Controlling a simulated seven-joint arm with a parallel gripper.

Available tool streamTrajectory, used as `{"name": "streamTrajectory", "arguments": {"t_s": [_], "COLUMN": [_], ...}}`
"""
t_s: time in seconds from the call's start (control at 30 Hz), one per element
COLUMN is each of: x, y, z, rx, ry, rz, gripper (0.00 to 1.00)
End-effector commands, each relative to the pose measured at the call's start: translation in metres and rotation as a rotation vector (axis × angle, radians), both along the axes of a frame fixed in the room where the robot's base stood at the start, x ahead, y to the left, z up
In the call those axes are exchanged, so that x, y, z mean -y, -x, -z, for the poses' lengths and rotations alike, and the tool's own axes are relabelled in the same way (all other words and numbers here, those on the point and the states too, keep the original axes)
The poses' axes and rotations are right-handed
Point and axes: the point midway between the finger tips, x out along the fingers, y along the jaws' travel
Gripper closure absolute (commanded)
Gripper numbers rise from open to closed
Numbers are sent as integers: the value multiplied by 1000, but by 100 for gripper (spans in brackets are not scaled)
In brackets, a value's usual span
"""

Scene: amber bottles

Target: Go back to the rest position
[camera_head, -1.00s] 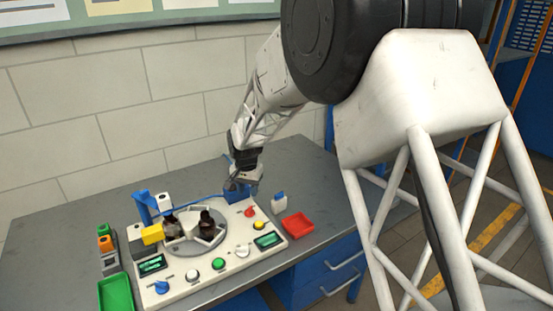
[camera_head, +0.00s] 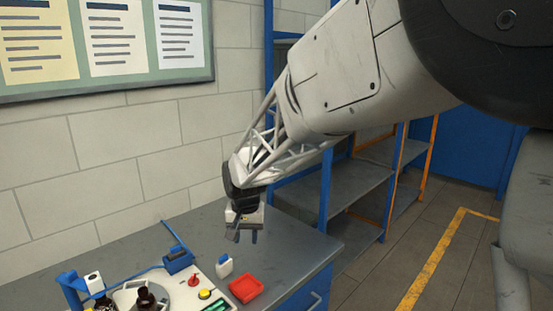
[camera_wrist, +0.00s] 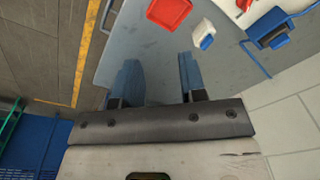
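My gripper (camera_head: 246,236) hangs above the back right part of the grey table (camera_head: 215,225) in the head view, pointing down. In the wrist view its two blue fingers (camera_wrist: 160,80) stand apart with only bare table between them. It is open and empty. Two dark amber bottles show at the bottom of the head view: one bottle (camera_head: 146,299) stands on the round grey dial, and part of another bottle (camera_head: 103,303) is cut by the lower edge. Both are well away from my gripper.
A blue post (camera_head: 72,287) rises at the lower left. Grey shelves (camera_head: 340,190) stand behind. The back table strip is clear.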

Motion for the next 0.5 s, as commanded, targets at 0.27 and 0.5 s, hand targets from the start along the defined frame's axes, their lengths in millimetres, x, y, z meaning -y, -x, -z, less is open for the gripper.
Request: {"name": "streamTrajectory", "arguments": {"t_s": [0.27,0.5], "x": [70,122], "y": [47,94], "z": [-37,-58], "rx": [31,57], "ry": [-4,-3], "rz": [5,5], "gripper": [62,62]}}
